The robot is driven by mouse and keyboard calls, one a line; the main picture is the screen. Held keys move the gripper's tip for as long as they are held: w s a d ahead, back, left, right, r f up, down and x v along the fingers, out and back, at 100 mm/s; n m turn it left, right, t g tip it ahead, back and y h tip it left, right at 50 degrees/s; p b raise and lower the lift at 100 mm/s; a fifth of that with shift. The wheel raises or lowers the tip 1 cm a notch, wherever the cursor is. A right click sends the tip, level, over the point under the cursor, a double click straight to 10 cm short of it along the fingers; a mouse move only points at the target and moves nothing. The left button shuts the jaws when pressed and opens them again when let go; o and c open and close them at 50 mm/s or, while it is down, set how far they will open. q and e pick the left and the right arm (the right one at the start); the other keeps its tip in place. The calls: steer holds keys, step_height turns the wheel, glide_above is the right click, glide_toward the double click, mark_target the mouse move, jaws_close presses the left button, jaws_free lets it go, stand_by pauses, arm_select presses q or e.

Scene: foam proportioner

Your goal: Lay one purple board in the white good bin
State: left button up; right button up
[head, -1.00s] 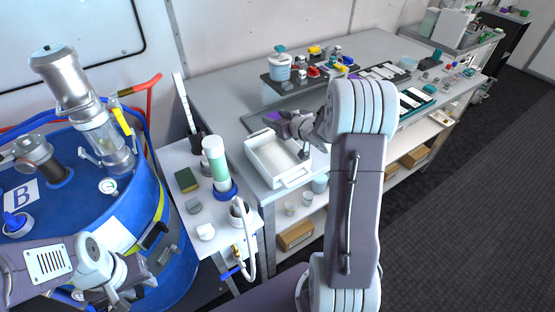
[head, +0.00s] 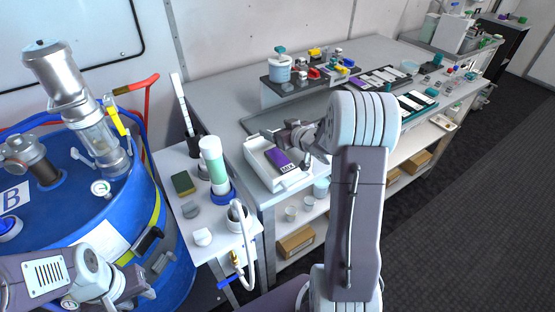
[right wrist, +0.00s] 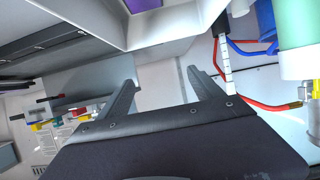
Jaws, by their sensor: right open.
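The white bin (head: 257,158) stands at the near left corner of the long grey table. A purple board (head: 277,158) with a white "MIX" label lies inside it, toward its right side. Part of the board also shows at the top of the right wrist view (right wrist: 143,5), between white bin walls. My right gripper (head: 273,134) is just above the bin's far side, apart from the board. In the right wrist view its fingers (right wrist: 165,92) are spread with nothing between them. My left gripper (head: 132,290) is at the lower left, by the blue drum; its fingers are unclear.
A small side table (head: 190,225) left of the bin holds a green-white bottle (head: 214,165), a sponge and a hose. A dark rack (head: 305,78) with small parts stands behind the bin. More boards (head: 380,78) lie farther right. My right arm hides part of the table.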

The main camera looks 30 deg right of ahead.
steer(key=v, duration=0.8)
steer(key=shift+s+p, duration=0.3)
steer(key=shift+s, duration=0.05)
